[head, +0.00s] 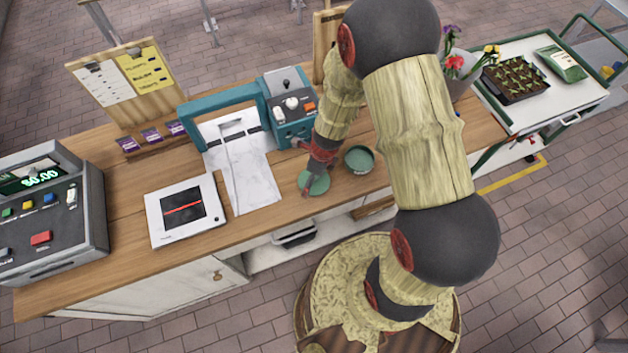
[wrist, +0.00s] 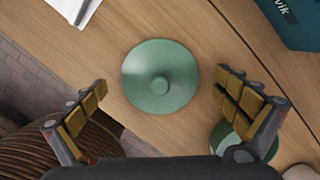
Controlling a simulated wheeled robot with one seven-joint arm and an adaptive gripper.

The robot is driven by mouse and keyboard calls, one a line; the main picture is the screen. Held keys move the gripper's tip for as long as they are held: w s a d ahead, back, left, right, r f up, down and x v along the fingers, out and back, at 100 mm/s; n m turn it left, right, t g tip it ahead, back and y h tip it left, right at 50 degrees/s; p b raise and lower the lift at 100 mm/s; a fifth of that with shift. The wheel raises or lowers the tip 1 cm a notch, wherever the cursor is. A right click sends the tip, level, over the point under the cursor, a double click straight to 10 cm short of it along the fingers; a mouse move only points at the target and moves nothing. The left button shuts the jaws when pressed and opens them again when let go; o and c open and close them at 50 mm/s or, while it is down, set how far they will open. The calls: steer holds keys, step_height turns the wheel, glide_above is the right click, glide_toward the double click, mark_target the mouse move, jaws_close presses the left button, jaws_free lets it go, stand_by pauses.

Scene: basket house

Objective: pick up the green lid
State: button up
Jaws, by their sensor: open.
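The green lid (head: 315,182) is a round disc with a small knob on top, lying flat on the wooden counter near its front edge. In the wrist view the green lid (wrist: 160,80) is centred ahead of my gripper (wrist: 158,108), whose two fingers are spread apart to its left and right with nothing between them. In the head view my gripper (head: 317,172) is right above the lid and partly covers it. A green pot (head: 359,159) stands just right of the lid; the green pot (wrist: 228,140) shows partly behind the right finger in the wrist view.
A teal machine (head: 290,108) stands behind the lid, with white paper (head: 240,165) to the left. A white card reader (head: 186,210) and a cash register (head: 45,215) are farther left. Flowers (head: 455,65) stand at the counter's right end.

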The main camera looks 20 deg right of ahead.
steer(key=shift+c, duration=1.2)
steer(key=c, duration=0.8)
steer(key=shift+s+f, duration=0.1)
steer(key=shift+s, duration=0.05)
steer(key=c, duration=0.6)
steer(key=shift+c, duration=0.2)
